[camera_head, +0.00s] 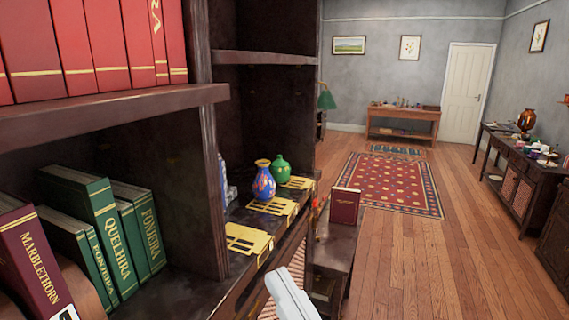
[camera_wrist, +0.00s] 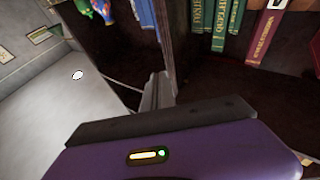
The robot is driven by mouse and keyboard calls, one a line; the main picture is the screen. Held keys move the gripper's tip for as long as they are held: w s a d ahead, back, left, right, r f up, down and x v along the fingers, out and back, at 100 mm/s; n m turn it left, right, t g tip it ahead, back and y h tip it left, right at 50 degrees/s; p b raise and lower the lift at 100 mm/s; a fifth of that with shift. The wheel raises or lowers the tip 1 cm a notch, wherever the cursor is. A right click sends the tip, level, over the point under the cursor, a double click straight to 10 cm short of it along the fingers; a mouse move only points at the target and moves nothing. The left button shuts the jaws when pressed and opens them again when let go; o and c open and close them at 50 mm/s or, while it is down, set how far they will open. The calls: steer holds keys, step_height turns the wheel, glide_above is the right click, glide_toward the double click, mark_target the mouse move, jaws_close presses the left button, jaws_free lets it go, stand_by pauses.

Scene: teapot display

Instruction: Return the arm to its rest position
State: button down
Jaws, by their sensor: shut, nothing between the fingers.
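My gripper (camera_wrist: 158,82) shows in the wrist view as two grey fingers drawn together, with nothing between them. They point toward the dark shelf unit. A purple part with a dark bar and a small lit strip, which seems to be mine, fills the bottom of that view. In the head view a pale grey part, probably of my arm, rises from the bottom edge in front of the shelf unit. The fingertips cannot be made out there.
A dark bookcase (camera_head: 150,98) with red and green books stands close at left. A blue vase (camera_head: 264,181) and a green vase (camera_head: 280,168) stand on its shelf. A red book (camera_head: 344,206) stands on a low cabinet. The wooden floor (camera_head: 405,270) at right is clear.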

steer(key=s+d+f+m+t+h, duration=0.1)
steer(key=s+d+f+m+h, duration=0.35)
steer(key=d+f, duration=0.3)
steer(key=s+d+f+m+h, duration=0.35)
steer(key=d+f+h, duration=0.2)
steer(key=f, duration=0.25)
steer(key=s+d+f+g, duration=0.2)
steer(key=s+f, duration=0.4)
steer(key=s, duration=0.3)
steer(key=s+d+f+n+g+h+b, duration=0.1)
steer(key=s+d+f+g, duration=0.2)
steer(key=s+d+f, duration=0.2)
steer(key=s+f, duration=0.2)
steer(key=s, duration=0.2)
steer(key=shift+s+b, duration=0.15)
steer(key=shift+b, duration=0.15)
